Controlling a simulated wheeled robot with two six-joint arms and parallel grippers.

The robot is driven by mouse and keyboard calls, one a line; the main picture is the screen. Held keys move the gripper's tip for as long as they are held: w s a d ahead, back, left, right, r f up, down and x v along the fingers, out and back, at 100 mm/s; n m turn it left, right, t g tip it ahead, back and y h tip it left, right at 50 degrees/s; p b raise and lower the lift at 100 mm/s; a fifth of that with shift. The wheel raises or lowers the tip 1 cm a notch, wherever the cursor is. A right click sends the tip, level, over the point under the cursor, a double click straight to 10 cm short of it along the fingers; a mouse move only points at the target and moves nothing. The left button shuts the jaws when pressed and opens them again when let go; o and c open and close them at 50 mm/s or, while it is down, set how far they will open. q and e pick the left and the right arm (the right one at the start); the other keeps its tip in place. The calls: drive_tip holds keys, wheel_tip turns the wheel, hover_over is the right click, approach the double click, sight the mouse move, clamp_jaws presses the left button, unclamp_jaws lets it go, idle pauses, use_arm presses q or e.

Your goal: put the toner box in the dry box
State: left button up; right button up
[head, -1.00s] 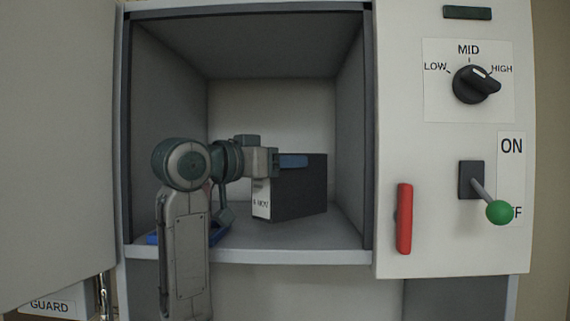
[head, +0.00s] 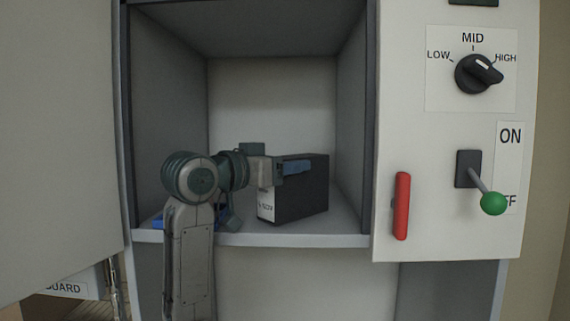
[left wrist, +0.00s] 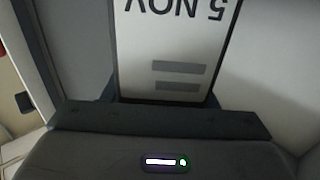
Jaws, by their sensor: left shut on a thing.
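The toner box is a black box (head: 305,198) with a white label on its front end, inside the open grey cabinet compartment, the dry box (head: 290,240). Its base appears to be on or just above the compartment floor; I cannot tell which. My left gripper (head: 290,169) reaches in from the left and is shut on the upper part of the box. In the left wrist view the label (left wrist: 175,45) reads "5 NOV", upside down, close beyond the gripper body. The far side of the box is hidden. My right gripper is not in view.
A blue object (head: 152,221) lies on the compartment floor at left, partly behind my arm. The open door (head: 55,140) stands at left. At right are a red handle (head: 402,206), a dial (head: 478,73) and a green-knobbed lever (head: 492,203). Space above the box is free.

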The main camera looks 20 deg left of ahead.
use_arm(q)
drive_tip(key=o, duration=1.3)
drive_tip(key=shift+a, duration=0.1)
drive_tip(key=shift+s, duration=0.1)
drive_tip(key=b+v, duration=0.2)
drive_tip(key=v, duration=0.9)
drive_tip(key=shift+r, duration=0.15)
